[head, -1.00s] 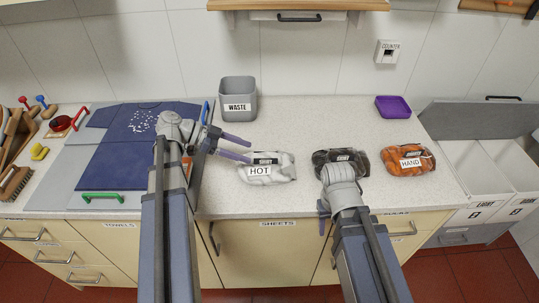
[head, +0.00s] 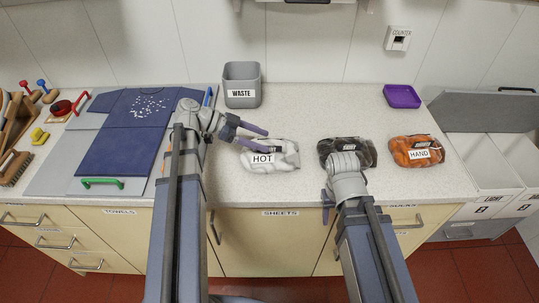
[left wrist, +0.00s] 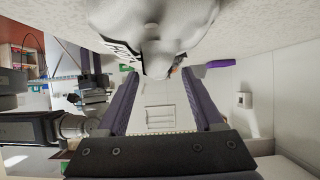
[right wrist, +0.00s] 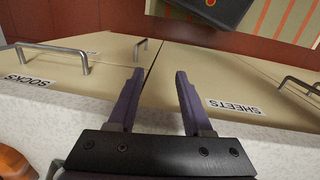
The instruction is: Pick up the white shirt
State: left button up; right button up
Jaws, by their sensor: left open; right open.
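The white shirt (head: 285,158) is a crumpled bundle on the counter with a HOT label on its front. It also shows large at the top of the left wrist view (left wrist: 160,30). My left gripper (head: 270,139) is open at the shirt's upper left. Its nearer finger overlaps the shirt's back edge in the head view; I cannot tell whether they touch. In the left wrist view, the shirt lies above and between the open fingers (left wrist: 152,76). My right gripper (right wrist: 160,74) is open and empty, pointing down in front of the counter's front edge.
A dark bundle (head: 345,146) and an orange bundle (head: 410,152) lie right of the shirt. A grey WASTE bin (head: 242,88) and a purple tray (head: 402,96) stand behind. A blue shirt (head: 125,145) lies on a folding board at left. Bare counter (head: 320,112) lies behind the bundles.

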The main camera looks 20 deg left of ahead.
pick_arm(q)
jog(key=b+x, duration=0.1)
jog(key=x, duration=0.2)
jog(key=shift+s+f, duration=0.15)
jog(key=shift+d, duration=0.25)
grip_shut()
dwell(0.3)
